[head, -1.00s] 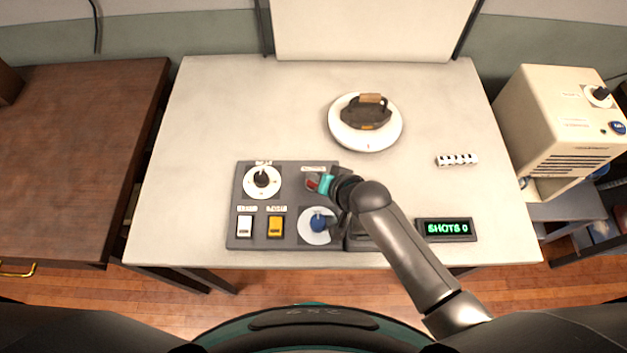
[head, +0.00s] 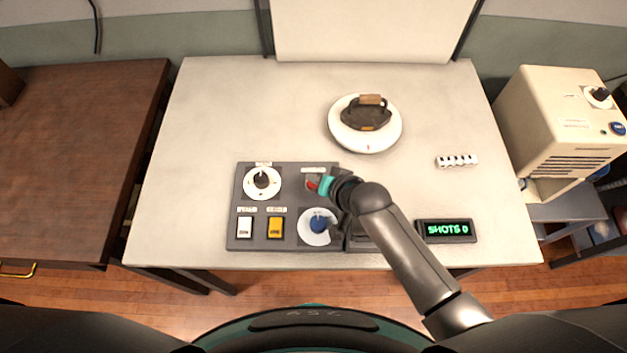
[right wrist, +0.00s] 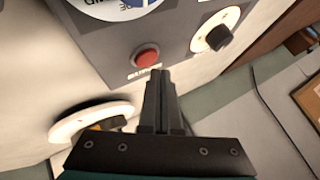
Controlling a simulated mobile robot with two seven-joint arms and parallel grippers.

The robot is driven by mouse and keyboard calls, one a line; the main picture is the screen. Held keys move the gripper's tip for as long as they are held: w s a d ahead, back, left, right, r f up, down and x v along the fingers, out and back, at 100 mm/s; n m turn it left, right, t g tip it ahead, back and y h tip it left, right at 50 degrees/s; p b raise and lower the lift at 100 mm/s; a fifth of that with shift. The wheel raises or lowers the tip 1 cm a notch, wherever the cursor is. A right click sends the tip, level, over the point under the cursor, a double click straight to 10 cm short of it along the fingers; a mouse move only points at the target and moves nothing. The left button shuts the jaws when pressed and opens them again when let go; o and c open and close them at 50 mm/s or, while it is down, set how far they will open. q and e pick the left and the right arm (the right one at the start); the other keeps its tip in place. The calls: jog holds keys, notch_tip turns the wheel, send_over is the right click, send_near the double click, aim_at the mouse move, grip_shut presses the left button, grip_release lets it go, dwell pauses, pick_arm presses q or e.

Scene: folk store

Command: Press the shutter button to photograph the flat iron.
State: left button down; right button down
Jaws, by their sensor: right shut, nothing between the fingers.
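The flat iron (head: 366,118), dark with a brown handle, stands on a round white turntable (head: 340,133) towards the back of the table. A grey control panel (head: 247,206) lies at the front. Its round red button shows clearly in the right wrist view (right wrist: 146,55), with a small label beside it. My right gripper (head: 324,187) is over the panel's upper right part, its fingers together and empty. In the right wrist view, the fingertips (right wrist: 158,74) are close beside the button; I cannot tell whether they touch it. My left gripper is out of view.
The panel also has a black-knobbed dial (head: 262,181), a white switch (head: 244,227), a yellow switch (head: 275,227) and a blue knob (head: 319,223). A small white striped block (head: 457,160) and a beige machine (head: 560,120) are on the right.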

jog(key=shift+f, duration=0.1)
dwell(0.7)
jog(key=shift+f, duration=0.35)
jog(key=shift+f+b, duration=0.4)
jog(key=shift+f, duration=0.05)
dwell(0.6)
dwell(0.3)
jog(key=shift+r+p, duration=0.9)
jog(key=shift+p, duration=0.15)
notch_tip(320, 180, up, 5)
jog(key=p, duration=0.5)
jog(key=shift+p, duration=0.3)
